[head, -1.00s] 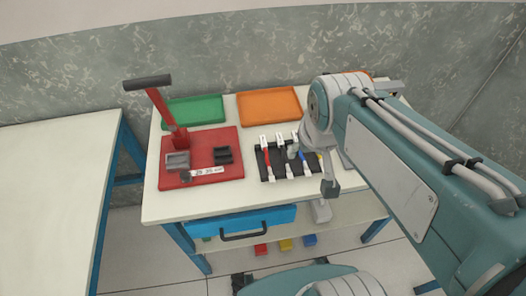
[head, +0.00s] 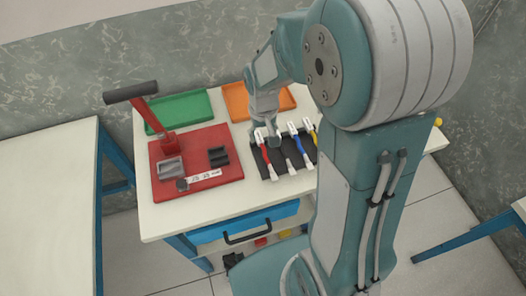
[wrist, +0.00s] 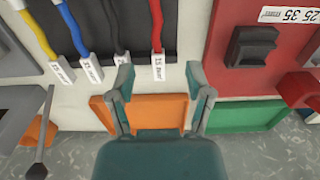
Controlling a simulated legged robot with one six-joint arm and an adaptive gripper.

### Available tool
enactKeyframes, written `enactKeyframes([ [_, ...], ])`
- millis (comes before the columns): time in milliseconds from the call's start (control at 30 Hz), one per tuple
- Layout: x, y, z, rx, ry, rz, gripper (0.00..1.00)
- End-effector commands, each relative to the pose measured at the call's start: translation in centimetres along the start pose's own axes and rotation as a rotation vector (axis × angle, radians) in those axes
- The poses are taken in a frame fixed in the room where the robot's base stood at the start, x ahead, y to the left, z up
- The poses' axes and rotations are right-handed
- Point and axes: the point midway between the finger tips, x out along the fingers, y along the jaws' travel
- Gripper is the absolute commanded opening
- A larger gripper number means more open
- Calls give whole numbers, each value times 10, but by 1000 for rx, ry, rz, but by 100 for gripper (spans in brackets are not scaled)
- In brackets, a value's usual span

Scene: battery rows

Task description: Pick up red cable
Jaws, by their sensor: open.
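The red cable (head: 266,158) lies in the black rack (head: 259,166) on the workbench, at the rack's left end. In the wrist view, the red cable (wrist: 157,22) runs up the picture, with a white labelled end pointing towards me. My gripper (wrist: 159,78) is open and empty, with one finger on each side of the line of this cable. In the head view, my gripper (head: 266,128) is at the far end of the red cable; contact cannot be told.
A dark cable (wrist: 113,25), a blue cable (wrist: 72,28) and a yellow cable (wrist: 35,30) lie beside the red one. A red press base (head: 215,140) with an upright lever stands left. Green (head: 180,112) and orange (head: 238,103) trays are behind. Another table (head: 45,190) is left.

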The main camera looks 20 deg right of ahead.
Motion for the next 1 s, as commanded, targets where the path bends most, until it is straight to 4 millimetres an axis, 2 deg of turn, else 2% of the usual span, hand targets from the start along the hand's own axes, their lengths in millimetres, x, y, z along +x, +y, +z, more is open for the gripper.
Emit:
enactKeyframes([
  [33,9,0,0,0,-4,0,66],
  [267,29,-1,2,0,-1,1,66],
  [533,68,3,7,0,-2,1,66],
  [667,76,2,7,0,0,1,66],
  [867,76,2,7,0,2,1,66],
  [900,76,2,7,0,2,1,48],
  [967,76,2,7,0,2,1,21],
  [1000,76,2,7,0,2,1,3],
])
